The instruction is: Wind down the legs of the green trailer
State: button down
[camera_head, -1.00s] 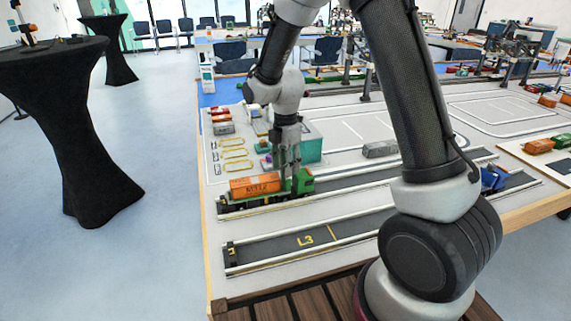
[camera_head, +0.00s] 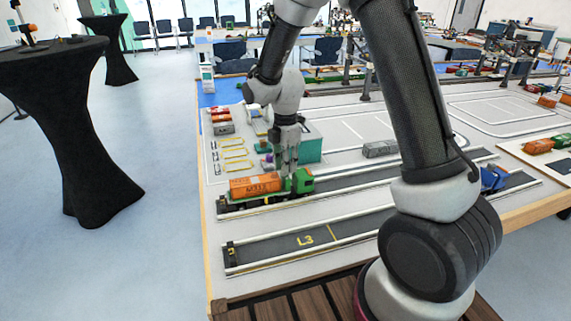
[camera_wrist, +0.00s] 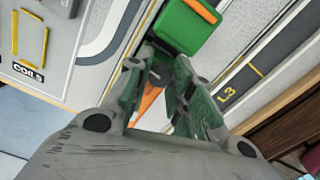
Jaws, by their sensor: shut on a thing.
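The green truck (camera_head: 303,181) stands on a dark lane at the near left of the table, its cab to the right. Its trailer (camera_head: 236,201) shows only as a low dark edge under an orange tank (camera_head: 254,186); its legs cannot be made out. My gripper (camera_head: 287,168) points down behind the truck, close to the cab's rear. In the wrist view, the green cab (camera_wrist: 187,26) is above my gripper (camera_wrist: 158,80). A small dark round part (camera_wrist: 160,77) lies between the fingers, which are shut on it as far as I can tell. An orange surface (camera_wrist: 150,100) shows beyond it.
The empty L3 lane (camera_head: 290,245) runs along the near side. A teal block (camera_head: 309,150) stands behind the truck. A grey container (camera_head: 380,149) lies further right, and a blue vehicle (camera_head: 493,178) stands at the right of the truck's lane.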

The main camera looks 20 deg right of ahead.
jog(key=m, duration=1.8)
jog(key=shift+m, duration=0.4)
jog(key=m, duration=0.3)
jog(key=shift+m, duration=0.3)
jog(key=m, duration=0.3)
jog(key=shift+m, duration=0.3)
jog(key=m, duration=0.4)
